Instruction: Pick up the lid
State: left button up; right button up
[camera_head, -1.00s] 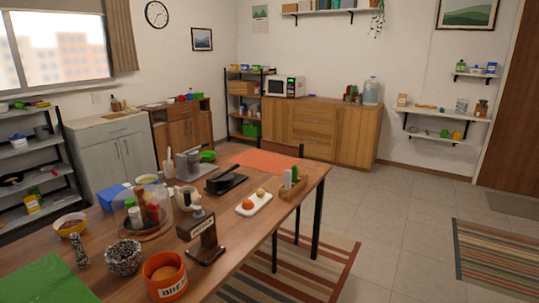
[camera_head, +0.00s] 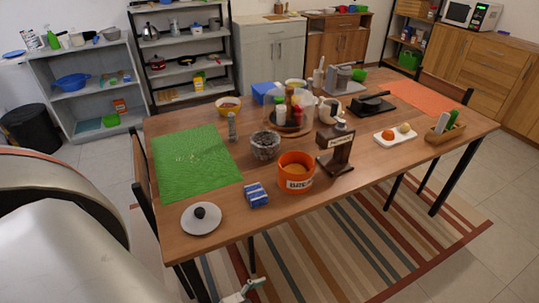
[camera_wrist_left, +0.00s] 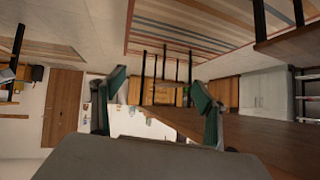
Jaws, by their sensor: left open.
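The lid (camera_head: 190,220), a pale disc with a dark round knob, lies flat on the wooden table near its front left corner, in front of the green mat. My left gripper (camera_wrist_left: 157,80) is open, its two green fingers apart with nothing between them in the left wrist view. What appears to be its tip (camera_head: 244,289) shows at the bottom edge of the head view, in front of the table and apart from the lid. The lid is not seen in the wrist view. My right gripper is not in view.
A blue packet (camera_head: 257,195) lies right of the lid. An orange pot (camera_head: 297,183) and a dark stand (camera_head: 335,150) are farther right. The green mat (camera_head: 190,165) lies flat behind the lid. A chair stands at the table's left edge.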

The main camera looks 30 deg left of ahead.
aim_at(200, 218)
jog(key=u, duration=1.7)
